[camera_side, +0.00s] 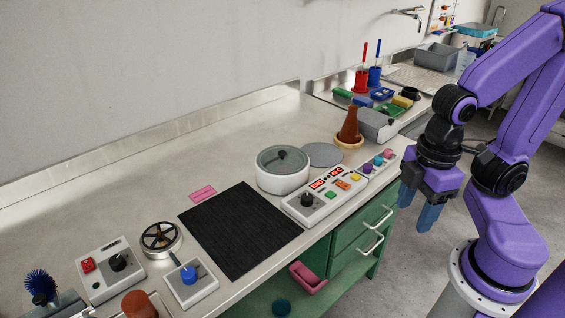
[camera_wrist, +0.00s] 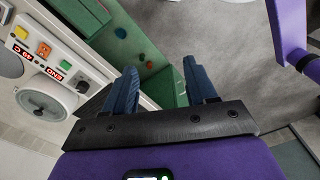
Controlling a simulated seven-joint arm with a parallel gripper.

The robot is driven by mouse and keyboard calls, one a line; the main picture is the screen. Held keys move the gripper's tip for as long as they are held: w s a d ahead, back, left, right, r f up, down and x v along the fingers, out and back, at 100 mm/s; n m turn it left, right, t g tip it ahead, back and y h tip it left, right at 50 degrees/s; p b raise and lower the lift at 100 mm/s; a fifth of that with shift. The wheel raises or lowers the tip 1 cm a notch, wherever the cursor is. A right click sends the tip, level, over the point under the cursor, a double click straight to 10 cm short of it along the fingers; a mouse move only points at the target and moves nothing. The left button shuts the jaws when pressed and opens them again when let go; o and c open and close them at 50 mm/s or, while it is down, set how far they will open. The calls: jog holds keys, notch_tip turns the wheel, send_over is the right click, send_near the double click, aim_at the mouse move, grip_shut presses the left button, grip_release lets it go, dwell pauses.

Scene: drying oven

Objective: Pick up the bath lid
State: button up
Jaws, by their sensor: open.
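The bath lid (camera_side: 282,159) is a round translucent grey cover with a dark knob. It sits on top of the round white bath (camera_side: 283,183) near the middle of the bench. The lid also shows at the left of the wrist view (camera_wrist: 53,108), with its dark knob toward me. My gripper (camera_side: 417,208) is open and empty, pointing down past the bench's right front edge, well to the right of the lid. In the wrist view its two blue fingers (camera_wrist: 160,84) are spread with nothing between them.
A control panel (camera_side: 325,196) stands in front of the bath, and a flat grey disc (camera_side: 322,154) lies right of it. A black mat (camera_side: 240,230) lies left. Green drawers (camera_side: 358,235) are below. The floor under my gripper is clear.

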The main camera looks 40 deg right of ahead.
jog(key=w+a+r+m, duration=0.2)
jog(key=w+a+m, duration=0.15)
jog(key=w, duration=0.25)
jog(key=w+a+r+m, duration=0.2)
jog(key=w+m, duration=0.2)
jog(key=w, duration=0.3)
jog(key=r+m+h, duration=0.2)
jog(key=m, duration=1.9)
send_over(282, 152)
jog(key=a, duration=0.2)
jog(key=f, duration=0.5)
jog(key=d+f, duration=0.1)
jog(key=f, duration=0.5)
jog(key=d+f, duration=0.1)
jog(key=f, duration=0.5)
jog(key=shift+f, duration=0.1)
grip_shut()
